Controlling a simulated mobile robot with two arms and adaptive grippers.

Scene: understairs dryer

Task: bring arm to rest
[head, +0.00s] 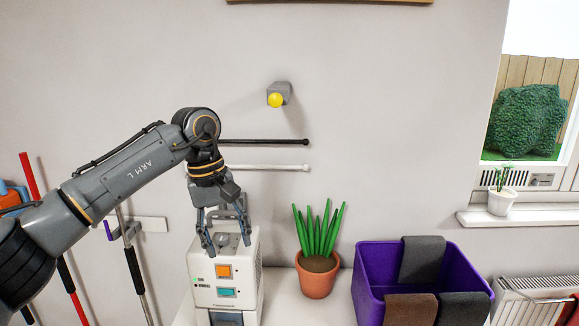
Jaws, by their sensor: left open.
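My left arm (130,172) comes in from the left and bends down at the wrist. My left gripper (228,247) points downward with its fingers apart and nothing seen between them. It is over the top of a white box-shaped appliance (256,285) with an orange button and a teal button on its front. Whether the fingertips touch the appliance I cannot tell. My right gripper is not in view.
A potted plant (317,282) stands right of the appliance. A purple bin (368,285) with dark cloths over its rim is further right. Black and white rods (290,167) and a yellow knob (276,100) are on the wall. Long-handled tools (68,275) stand at left. A radiator (530,300) is at right.

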